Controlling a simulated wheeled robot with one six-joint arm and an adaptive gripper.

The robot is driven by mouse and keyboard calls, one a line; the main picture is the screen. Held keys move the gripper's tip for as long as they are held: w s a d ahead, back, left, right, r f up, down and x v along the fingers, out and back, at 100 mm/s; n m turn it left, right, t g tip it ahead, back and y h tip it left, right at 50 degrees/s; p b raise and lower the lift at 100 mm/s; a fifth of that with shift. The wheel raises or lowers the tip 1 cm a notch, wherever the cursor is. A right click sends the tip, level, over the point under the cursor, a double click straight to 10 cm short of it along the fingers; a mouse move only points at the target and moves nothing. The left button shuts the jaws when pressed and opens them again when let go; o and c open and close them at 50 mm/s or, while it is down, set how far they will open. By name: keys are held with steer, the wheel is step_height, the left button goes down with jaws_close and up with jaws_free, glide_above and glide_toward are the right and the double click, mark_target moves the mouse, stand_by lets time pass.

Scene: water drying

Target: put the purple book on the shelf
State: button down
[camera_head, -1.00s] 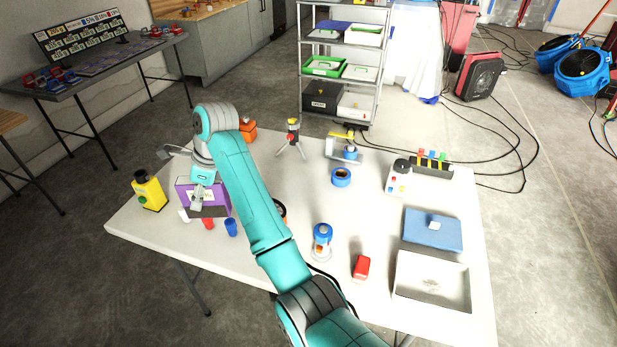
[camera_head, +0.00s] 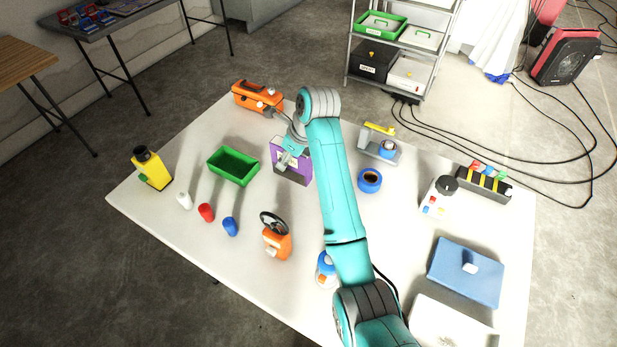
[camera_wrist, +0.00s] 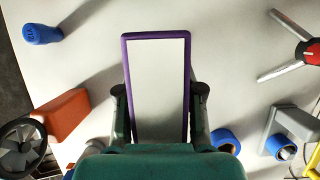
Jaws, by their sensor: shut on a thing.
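The purple book (camera_head: 302,171) is upright over the middle of the white table in the head view, with a white label on its face. In the wrist view it shows as a pale block with a purple border (camera_wrist: 127,62). My gripper (camera_wrist: 159,92) is shut on it, with one finger on each side. In the head view my gripper (camera_head: 287,160) partly covers the book. The gap between the book and the table is hard to judge. The grey metal shelf (camera_head: 384,82) stands on the floor beyond the table; its top is cut off.
A green bin (camera_head: 233,165) and orange toolbox (camera_head: 256,97) are left of the book. Blue tape (camera_head: 369,180) and a tape dispenser (camera_head: 379,146) are to its right. Shelf tiers hold green and white trays and a black box (camera_head: 374,62). Cables (camera_head: 480,135) cross the floor.

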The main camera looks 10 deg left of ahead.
mark_target(289, 176)
steer(key=shift+f, duration=3.85)
steer(key=c, duration=0.7)
jaws_free()
steer(key=shift+f, duration=0.15)
